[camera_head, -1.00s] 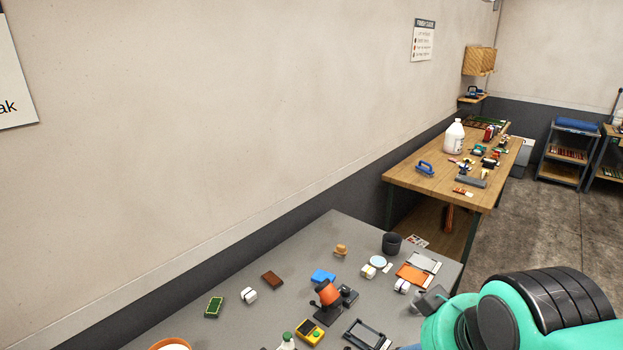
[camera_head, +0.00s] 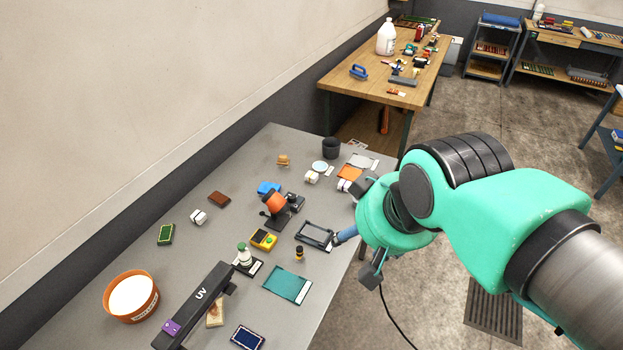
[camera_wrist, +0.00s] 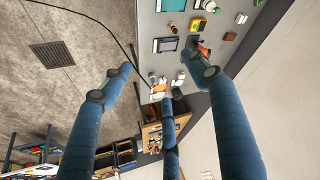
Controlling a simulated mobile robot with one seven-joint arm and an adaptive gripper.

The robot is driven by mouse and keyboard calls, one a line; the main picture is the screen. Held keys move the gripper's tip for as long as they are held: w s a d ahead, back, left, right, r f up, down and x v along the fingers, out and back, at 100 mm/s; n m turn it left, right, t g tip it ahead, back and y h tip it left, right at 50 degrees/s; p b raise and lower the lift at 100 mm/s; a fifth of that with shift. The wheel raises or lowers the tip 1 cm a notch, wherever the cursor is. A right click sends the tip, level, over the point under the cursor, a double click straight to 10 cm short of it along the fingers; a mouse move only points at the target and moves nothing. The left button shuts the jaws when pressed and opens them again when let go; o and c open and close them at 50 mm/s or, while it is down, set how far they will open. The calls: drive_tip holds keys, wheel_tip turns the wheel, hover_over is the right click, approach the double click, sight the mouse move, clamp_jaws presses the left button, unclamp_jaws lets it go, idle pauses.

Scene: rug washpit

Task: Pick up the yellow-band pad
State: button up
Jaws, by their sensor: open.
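Several small white pads lie on the grey table (camera_head: 312,262). One pad (camera_head: 312,177), near the round white dish, seems to carry a yellowish band, though it is too small to be sure. Another white pad (camera_head: 198,216) with a dark band lies at the left. A third pad (camera_head: 343,185) lies beside the orange plate, close to my arm. My gripper (camera_wrist: 160,62) is open and empty, its blue fingers spread above the table's edge in the wrist view. In the head view only a blue finger part (camera_head: 345,235) shows; the rest is hidden behind my arm.
An orange-headed device (camera_head: 275,203), black frame (camera_head: 315,235), yellow meter (camera_head: 263,239), black cup (camera_head: 331,148) and UV lamp bar (camera_head: 200,305) crowd the table. An orange bowl (camera_head: 131,296) stands front left. A wooden bench (camera_head: 350,82) stands behind.

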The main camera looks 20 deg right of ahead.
drive_tip(key=shift+r, duration=0.1)
drive_tip(key=w+r+m+p, duration=0.1)
drive_tip(key=w+r, duration=0.3)
drive_tip(key=w, duration=0.5)
drive_tip(key=m+g+p, duration=0.6)
drive_tip(key=m+p, duration=0.1)
drive_tip(key=m, duration=0.1)
hover_over(312, 175)
wheel_tip(312, 175, down, 33)
drive_tip(key=shift+w+d+f, duration=0.15)
drive_tip(key=shift+f, duration=0.3)
drive_tip(key=shift+f, duration=0.1)
drive_tip(key=shift+f, duration=4.2)
